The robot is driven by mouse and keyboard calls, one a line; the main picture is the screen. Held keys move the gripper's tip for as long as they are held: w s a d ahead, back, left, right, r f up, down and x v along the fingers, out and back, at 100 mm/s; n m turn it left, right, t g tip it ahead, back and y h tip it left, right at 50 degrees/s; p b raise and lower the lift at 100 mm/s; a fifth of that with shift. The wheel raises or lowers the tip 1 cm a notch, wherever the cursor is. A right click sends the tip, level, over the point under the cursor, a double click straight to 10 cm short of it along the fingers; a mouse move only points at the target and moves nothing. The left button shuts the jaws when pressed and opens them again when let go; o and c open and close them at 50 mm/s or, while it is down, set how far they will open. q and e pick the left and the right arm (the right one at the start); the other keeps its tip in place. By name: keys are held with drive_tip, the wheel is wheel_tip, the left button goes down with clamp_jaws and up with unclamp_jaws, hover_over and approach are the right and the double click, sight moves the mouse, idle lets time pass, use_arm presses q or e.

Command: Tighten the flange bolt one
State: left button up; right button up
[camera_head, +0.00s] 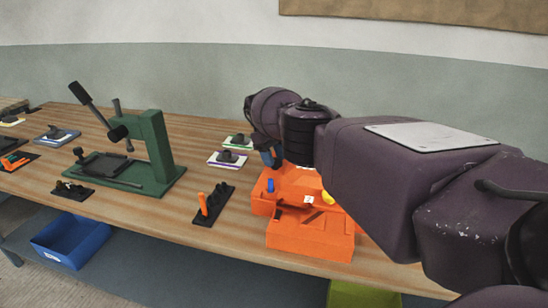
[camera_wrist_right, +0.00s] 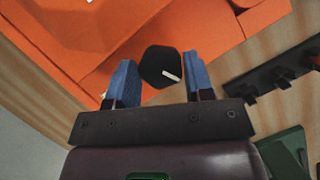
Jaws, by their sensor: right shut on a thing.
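The orange mould (camera_head: 310,235) sits on the wooden bench and also fills the upper left of the right wrist view (camera_wrist_right: 60,25). My right gripper (camera_head: 269,158) is over the far left part of the mould, with its arm coming in from the right. In the right wrist view, a black faceted bolt head (camera_wrist_right: 158,62) with a white mark sits between the blue fingers of my right gripper (camera_wrist_right: 161,72), which are shut on it. The head view does not show this bolt head clearly. My left gripper is not in view.
A black rack (camera_head: 212,204) with orange-handled pieces stands left of the mould. A green press (camera_head: 158,150) with a black lever is further left. Small items on coloured mats (camera_head: 228,158) lie behind. A blue bin (camera_head: 70,240) is below the bench edge.

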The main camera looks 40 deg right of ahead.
use_arm(q)
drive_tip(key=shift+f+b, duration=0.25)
drive_tip(key=shift+b, duration=0.05)
use_arm(e)
drive_tip(key=shift+f+m+y, duration=0.1)
drive_tip(key=shift+m+y, duration=0.2)
drive_tip(key=shift+m, duration=0.4)
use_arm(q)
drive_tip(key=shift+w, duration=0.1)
use_arm(e)
drive_tip(key=shift+m, duration=0.6)
use_arm(q)
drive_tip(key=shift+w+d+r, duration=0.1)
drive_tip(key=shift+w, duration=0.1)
drive_tip(key=shift+b, duration=0.3)
use_arm(e)
drive_tip(key=shift+m+y, duration=0.3)
drive_tip(key=o, duration=0.6)
drive_tip(key=shift+o, duration=0.2)
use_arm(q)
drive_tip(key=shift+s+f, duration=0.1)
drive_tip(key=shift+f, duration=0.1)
